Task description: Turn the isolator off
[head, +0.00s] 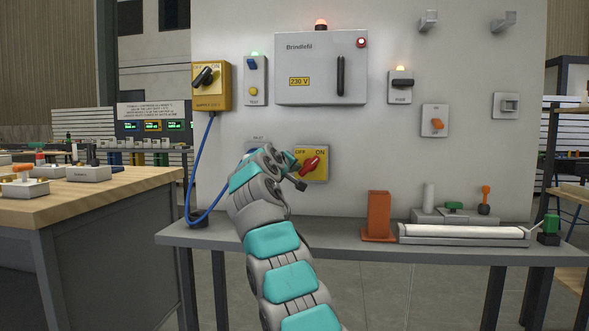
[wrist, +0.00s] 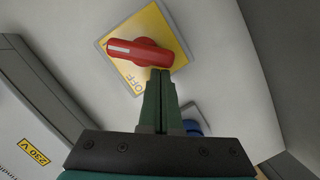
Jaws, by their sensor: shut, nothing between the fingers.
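A yellow isolator plate (head: 319,176) marked OFF and ON carries a red rotary handle (head: 311,163). The handle is tilted, its upper right end toward ON. In the wrist view, the red handle (wrist: 140,52) has a white mark at its left end, and OFF is lettered on the yellow plate (wrist: 159,25). My gripper (head: 295,160) is at the handle's left side. In the wrist view, my gripper's green fingers (wrist: 160,74) are shut and empty, tips at the handle's edge; contact is unclear. A second yellow isolator (head: 211,98) with a black handle is at upper left.
A grey cabinet (head: 292,89) marked 230 V is above. A blue fitting (wrist: 193,121) sits beside my fingers in the wrist view. A blue cable (head: 199,175) hangs at left. An orange holder (head: 378,211) stands on the grey shelf (head: 340,244) below.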

